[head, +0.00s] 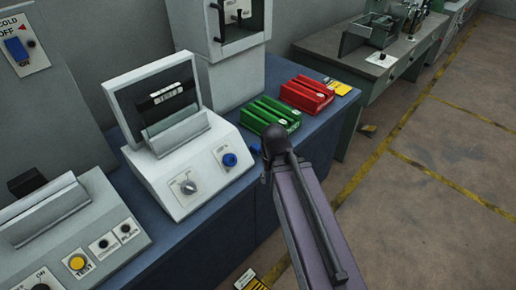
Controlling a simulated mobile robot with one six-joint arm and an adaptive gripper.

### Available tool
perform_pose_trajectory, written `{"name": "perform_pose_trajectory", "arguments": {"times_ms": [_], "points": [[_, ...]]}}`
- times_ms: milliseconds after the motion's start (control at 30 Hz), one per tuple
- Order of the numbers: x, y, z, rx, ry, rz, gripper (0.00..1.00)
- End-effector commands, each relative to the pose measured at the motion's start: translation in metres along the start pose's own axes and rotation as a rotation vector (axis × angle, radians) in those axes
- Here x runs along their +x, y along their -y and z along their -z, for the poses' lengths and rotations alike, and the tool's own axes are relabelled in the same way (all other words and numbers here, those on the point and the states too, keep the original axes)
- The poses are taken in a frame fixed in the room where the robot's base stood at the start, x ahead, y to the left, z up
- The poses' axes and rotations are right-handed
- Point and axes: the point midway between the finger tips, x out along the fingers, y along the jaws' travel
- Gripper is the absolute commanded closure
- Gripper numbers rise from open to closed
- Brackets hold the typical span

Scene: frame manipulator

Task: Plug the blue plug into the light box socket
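A white box (163,184) with an upright framed dark window stands on the blue bench; I cannot tell for sure that it is the light box. A round blue piece (229,159) sits on a small white plate on its sloped front, right of a grey knob. I cannot tell whether it is the blue plug, or whether a socket lies under it. My purple-grey arm rises from the bottom right, and its dark rounded end covers part of the bench edge right of the box. No gripper fingers show.
A green case (270,115) and a red case (307,94) lie on the blue bench behind my arm. A grey test box (75,235) stands front left. A blue switch (16,48) is on the left panel. Open floor (440,215) lies to the right.

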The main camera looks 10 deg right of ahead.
Motion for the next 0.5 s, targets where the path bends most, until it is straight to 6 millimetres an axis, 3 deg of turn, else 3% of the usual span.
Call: {"name": "perform_pose_trajectory", "arguments": {"times_ms": [100, 200, 367, 500], "points": [[0.000, 0.000, 0.000, 0.000, 0.000, 0.000, 0.43], [-0.001, 0.000, 0.002, -0.003, 0.000, 0.000, 0.13], [-0.011, 0.000, 0.022, -0.049, 0.000, 0.000, 0.11], [-0.028, 0.007, 0.062, -0.154, 0.000, 0.000, 0.11]]}}
